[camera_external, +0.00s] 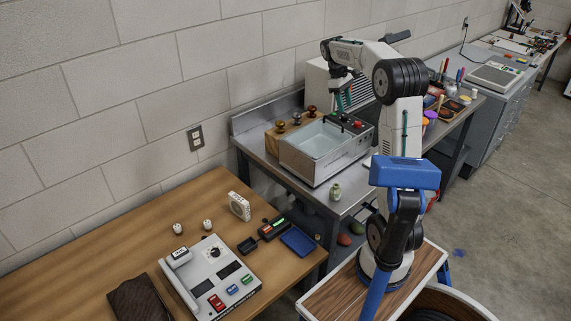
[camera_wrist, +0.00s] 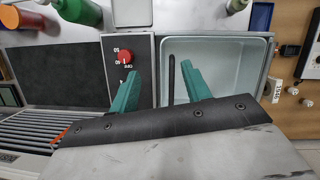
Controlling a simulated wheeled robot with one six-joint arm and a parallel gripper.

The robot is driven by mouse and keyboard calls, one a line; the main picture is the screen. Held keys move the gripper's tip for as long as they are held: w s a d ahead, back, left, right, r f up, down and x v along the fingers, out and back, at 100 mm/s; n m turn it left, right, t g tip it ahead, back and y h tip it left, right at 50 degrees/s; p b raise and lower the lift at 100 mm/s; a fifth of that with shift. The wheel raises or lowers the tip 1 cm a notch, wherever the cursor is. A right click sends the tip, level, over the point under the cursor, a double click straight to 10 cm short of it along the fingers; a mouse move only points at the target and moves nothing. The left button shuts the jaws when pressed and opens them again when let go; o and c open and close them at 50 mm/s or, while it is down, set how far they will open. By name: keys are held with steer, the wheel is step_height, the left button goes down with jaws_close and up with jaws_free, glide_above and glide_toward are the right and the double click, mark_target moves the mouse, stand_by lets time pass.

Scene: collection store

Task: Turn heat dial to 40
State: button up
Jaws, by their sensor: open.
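The heat dial is a red knob (camera_wrist: 124,57) on the black control panel (camera_wrist: 142,52) beside the water bath (camera_wrist: 268,75) in the wrist view. Small white markings lie around it, among them what looks like OFF and 40. I cannot tell clearly where its pointer stands. In the external view the red dial (camera_external: 359,124) is on the right end of the metal bath (camera_external: 318,170). My gripper (camera_wrist: 160,86) has its two teal fingers apart and empty. One finger overlaps the panel below the dial, the other the bath. In the external view my gripper (camera_external: 343,101) hangs above the panel, apart from the dial.
A wooden block with several round-knobbed stamps (camera_external: 281,127) stands behind the bath's left end. Several pots and tools crowd the bench at right.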

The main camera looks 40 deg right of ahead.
glide_toward(357, 122)
steer(key=g, duration=0.1)
steer(key=x, duration=0.8)
steer(key=shift+w+f, duration=0.2)
steer(key=shift+f, duration=0.1)
steer(key=c, duration=1)
